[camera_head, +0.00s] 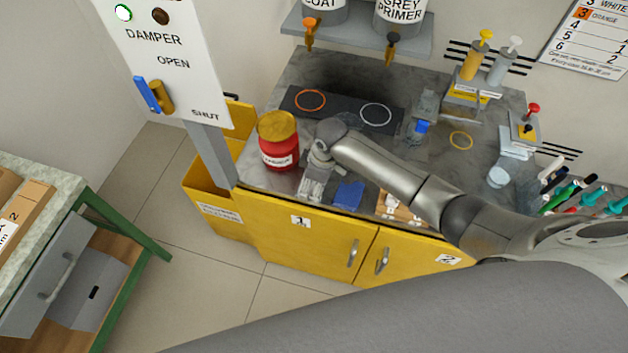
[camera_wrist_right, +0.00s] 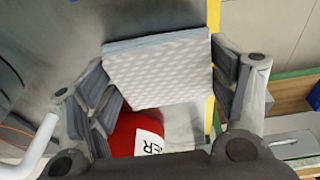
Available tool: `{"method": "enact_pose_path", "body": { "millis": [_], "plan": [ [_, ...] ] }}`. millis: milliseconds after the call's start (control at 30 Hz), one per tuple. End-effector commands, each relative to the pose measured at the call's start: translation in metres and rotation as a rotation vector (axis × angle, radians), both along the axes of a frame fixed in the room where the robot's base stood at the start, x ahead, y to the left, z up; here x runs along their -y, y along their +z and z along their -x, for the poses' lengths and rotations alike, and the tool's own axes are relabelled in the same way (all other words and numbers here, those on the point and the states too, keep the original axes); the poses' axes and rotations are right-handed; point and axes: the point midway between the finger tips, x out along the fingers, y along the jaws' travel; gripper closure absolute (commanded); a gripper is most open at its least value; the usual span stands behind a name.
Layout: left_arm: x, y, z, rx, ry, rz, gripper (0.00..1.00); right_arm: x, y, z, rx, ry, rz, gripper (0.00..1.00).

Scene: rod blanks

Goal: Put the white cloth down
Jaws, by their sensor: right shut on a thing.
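The white cloth (camera_wrist_right: 160,70), a folded pad with a pale dotted face, is between the two fingers of my right gripper (camera_wrist_right: 165,85) in the right wrist view. The fingers are shut on its left and right edges. In the head view my right gripper (camera_head: 315,185) is low over the left front of the grey worktop (camera_head: 262,178), just right of the red can. The cloth is mostly hidden there by the gripper. I cannot tell whether it touches the worktop. My left gripper is not in view.
A red can (camera_head: 278,150) with a yellow lid stands close left of the gripper; it also shows behind the cloth in the wrist view (camera_wrist_right: 135,135). A blue cloth (camera_head: 349,195) lies just right. A dark plate (camera_head: 340,110) with orange and white rings lies behind.

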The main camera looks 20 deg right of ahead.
Motion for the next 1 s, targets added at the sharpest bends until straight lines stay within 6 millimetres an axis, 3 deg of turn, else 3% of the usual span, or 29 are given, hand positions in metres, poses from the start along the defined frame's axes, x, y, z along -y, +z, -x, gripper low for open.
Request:
{"method": "enact_pose_path", "body": {
  "millis": [67, 100, 267, 733, 1000],
  "plan": [
    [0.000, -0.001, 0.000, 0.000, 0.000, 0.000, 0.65, 0.000, -0.003, 0.000, -0.001, 0.000, 0.000, 0.60],
    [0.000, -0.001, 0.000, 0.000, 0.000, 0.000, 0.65, 0.000, -0.004, 0.000, -0.001, 0.000, 0.001, 0.21],
    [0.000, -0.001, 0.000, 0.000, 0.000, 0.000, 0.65, 0.000, -0.003, 0.000, -0.001, 0.000, 0.001, 0.01],
    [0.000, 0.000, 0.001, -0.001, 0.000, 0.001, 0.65, 0.001, 0.003, 0.000, 0.001, 0.000, 0.001, 0.01],
    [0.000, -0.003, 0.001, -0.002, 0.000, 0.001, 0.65, 0.006, 0.044, 0.004, 0.004, 0.002, -0.001, 0.01]
  ]
}}
